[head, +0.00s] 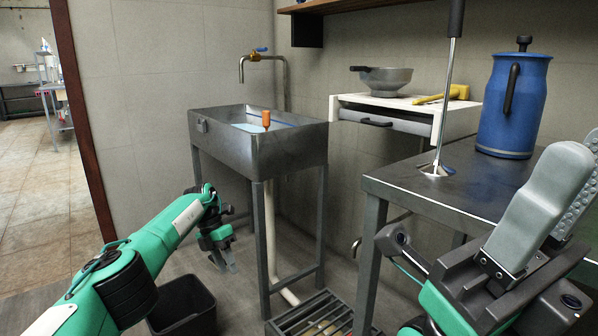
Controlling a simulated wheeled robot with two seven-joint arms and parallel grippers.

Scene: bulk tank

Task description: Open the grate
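The grate (310,318) is a dark metal frame with parallel bars. It lies at floor level at the bottom centre, partly cut off by the picture's lower edge, with something yellowish showing between the bars. My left gripper (224,262) points down, up and to the left of the grate in the picture, apart from it. Its two fingers look spread, with nothing between them. My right gripper (568,200) is large and close at the right edge, pointing up, partly cut off. A ridged inner pad shows beside its grey finger; it looks open and empty.
A steel sink (262,150) on legs stands behind the grate. A steel table (405,185) with a blue jug (514,105) and an upright rod (446,95) is at the right. A dark bin (184,308) stands near my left arm. A white shelf (400,104) holds a bowl.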

